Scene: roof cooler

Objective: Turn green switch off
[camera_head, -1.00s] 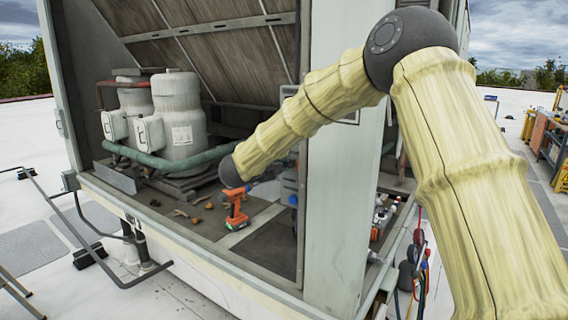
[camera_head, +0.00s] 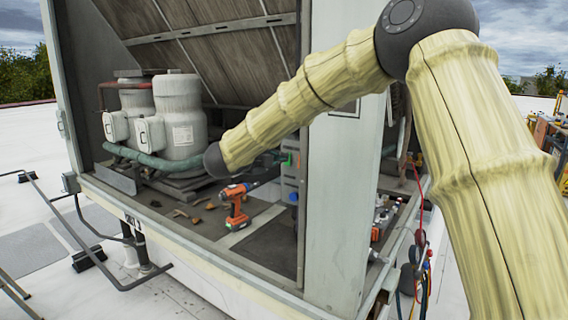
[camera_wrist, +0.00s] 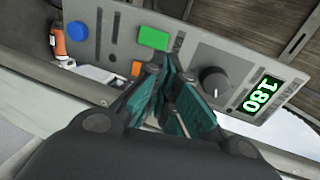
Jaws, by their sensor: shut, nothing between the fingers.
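The green switch (camera_wrist: 154,39) sits on a grey control panel (camera_wrist: 110,20), which appears tilted in the wrist view. In the head view the green switch (camera_head: 288,159) shows small on the panel's upper part. My gripper (camera_wrist: 162,62) has teal fingers, which are shut and empty. In the wrist view its fingertips are just below the green switch, close to it; I cannot tell whether they touch. In the head view my gripper (camera_head: 276,157) points right towards the panel, beside the switch.
The panel also bears a blue button (camera_wrist: 78,30), an orange button (camera_wrist: 136,68), a dark knob (camera_wrist: 214,82) and a green display (camera_wrist: 260,95) reading 180. An orange drill (camera_head: 237,206) stands on the cooler floor below my arm. A wide post (camera_head: 340,200) stands right of the panel.

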